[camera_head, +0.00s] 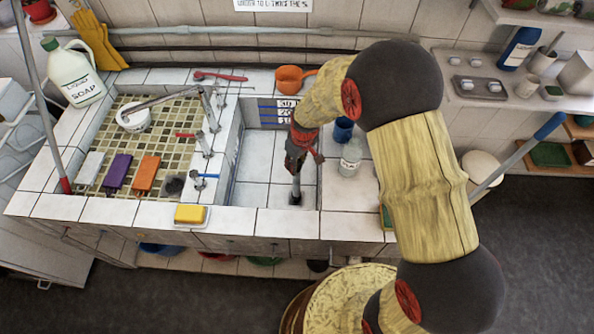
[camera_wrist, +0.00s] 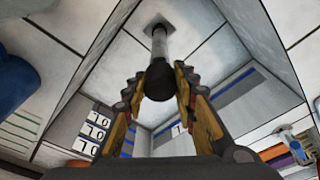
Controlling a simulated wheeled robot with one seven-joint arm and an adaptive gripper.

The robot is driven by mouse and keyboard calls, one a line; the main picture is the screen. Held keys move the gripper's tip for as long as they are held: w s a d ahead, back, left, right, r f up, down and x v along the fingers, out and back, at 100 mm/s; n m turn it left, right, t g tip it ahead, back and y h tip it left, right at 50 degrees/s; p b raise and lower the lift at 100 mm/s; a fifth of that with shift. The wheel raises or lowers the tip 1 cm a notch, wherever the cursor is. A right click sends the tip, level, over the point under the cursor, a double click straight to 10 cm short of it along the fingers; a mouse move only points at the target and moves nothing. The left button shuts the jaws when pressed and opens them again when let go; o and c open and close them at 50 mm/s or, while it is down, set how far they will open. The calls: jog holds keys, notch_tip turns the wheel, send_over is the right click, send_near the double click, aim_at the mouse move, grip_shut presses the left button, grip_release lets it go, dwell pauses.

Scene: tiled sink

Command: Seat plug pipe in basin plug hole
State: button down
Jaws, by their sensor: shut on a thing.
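The plug pipe is a grey upright tube (camera_head: 296,188) with a rounded black top (camera_wrist: 160,82). My gripper (camera_head: 295,166) is down inside the right-hand white-tiled basin (camera_head: 252,194), with its fingers on either side of the black top. In the wrist view my gripper (camera_wrist: 157,80) is shut on this top. The pipe's far end meets the dark square plug hole plate (camera_wrist: 158,25) in the basin floor. The plug hole (camera_head: 295,200) itself is mostly covered by the pipe. I cannot tell how deep the end sits in it.
A glass jar (camera_head: 350,160) and a blue cup (camera_head: 343,129) stand on the right ledge. A yellow sponge (camera_head: 191,214) lies on the front rim. The left basin holds several coloured blocks. The basin walls closely surround my gripper.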

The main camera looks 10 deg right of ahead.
aim_at(296, 181)
jog(key=shift+f+b, duration=0.3)
jog(key=shift+f, duration=1.5)
jog(key=shift+f, duration=0.15)
jog(key=c, duration=1.5)
grip_release()
jog(key=shift+c, duration=0.2)
jog(key=shift+o, duration=0.6)
